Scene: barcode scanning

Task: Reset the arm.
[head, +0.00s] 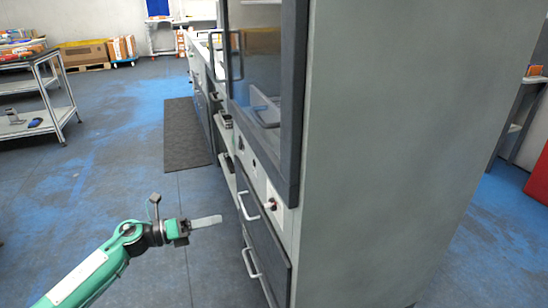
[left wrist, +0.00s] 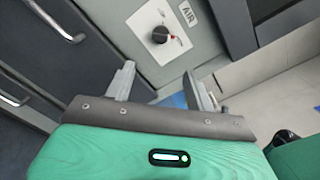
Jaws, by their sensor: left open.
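My left arm (head: 92,272) is green and comes in from the lower left in the head view. Its gripper (head: 207,221) points right, toward the drawers of a grey cabinet, and stays apart from them. In the left wrist view the left gripper (left wrist: 160,88) has its two fingers spread with nothing between them. Beyond the fingers is a cabinet panel with a black knob (left wrist: 160,35) and a label reading AIR. My right gripper does not show in either view.
A tall grey cabinet (head: 400,150) with a glass door (head: 257,60) and drawer handles (head: 247,206) fills the middle and right. A metal rack (head: 30,128) stands at left. A dark mat (head: 187,135) lies on the blue-grey floor. Open floor lies around my arm at left.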

